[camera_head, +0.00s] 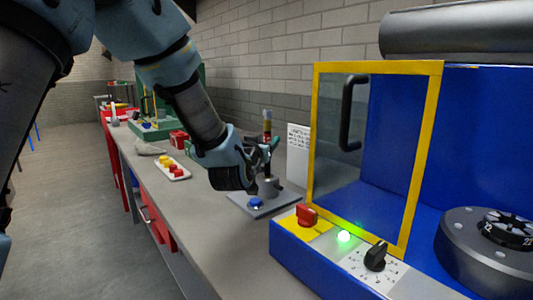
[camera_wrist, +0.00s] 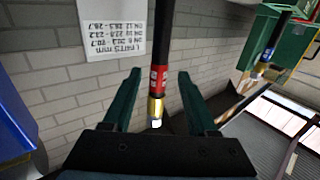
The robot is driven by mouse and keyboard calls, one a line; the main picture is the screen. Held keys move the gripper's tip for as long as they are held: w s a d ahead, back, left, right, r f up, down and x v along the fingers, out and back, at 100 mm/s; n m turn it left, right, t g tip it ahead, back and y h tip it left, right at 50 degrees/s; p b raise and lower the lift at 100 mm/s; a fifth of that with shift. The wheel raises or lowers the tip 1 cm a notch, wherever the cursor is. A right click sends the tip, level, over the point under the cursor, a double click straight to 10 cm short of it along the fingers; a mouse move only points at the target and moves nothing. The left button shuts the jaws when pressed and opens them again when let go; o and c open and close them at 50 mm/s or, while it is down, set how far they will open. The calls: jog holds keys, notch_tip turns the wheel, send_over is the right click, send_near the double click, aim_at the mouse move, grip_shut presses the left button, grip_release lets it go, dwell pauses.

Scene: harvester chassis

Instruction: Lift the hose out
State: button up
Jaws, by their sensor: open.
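The hose (camera_head: 267,124) stands upright above a grey fixture (camera_head: 268,188) on the bench in the head view. In the wrist view the hose (camera_wrist: 157,45) is black with a red band and a brass-coloured end, and it passes between my two dark green fingers. My gripper (camera_head: 268,148) is at the hose from the left in the head view. In the wrist view my gripper (camera_wrist: 158,75) is open, with a gap visible on each side of the hose. The hose's lower part is partly hidden by my gripper in the head view.
A blue machine with a yellow-framed door (camera_head: 376,160) stands close on the right. A printed sheet (camera_head: 298,150) is by the wall behind the fixture. A tray of red and yellow pieces (camera_head: 172,168) lies on the bench to the left. The bench front (camera_head: 215,235) is clear.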

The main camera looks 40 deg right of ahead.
jog(key=p+x, duration=0.2)
jog(key=x, duration=0.3)
jog(key=shift+s+d+r, duration=0.1)
grip_shut()
dwell(0.3)
dwell(1.0)
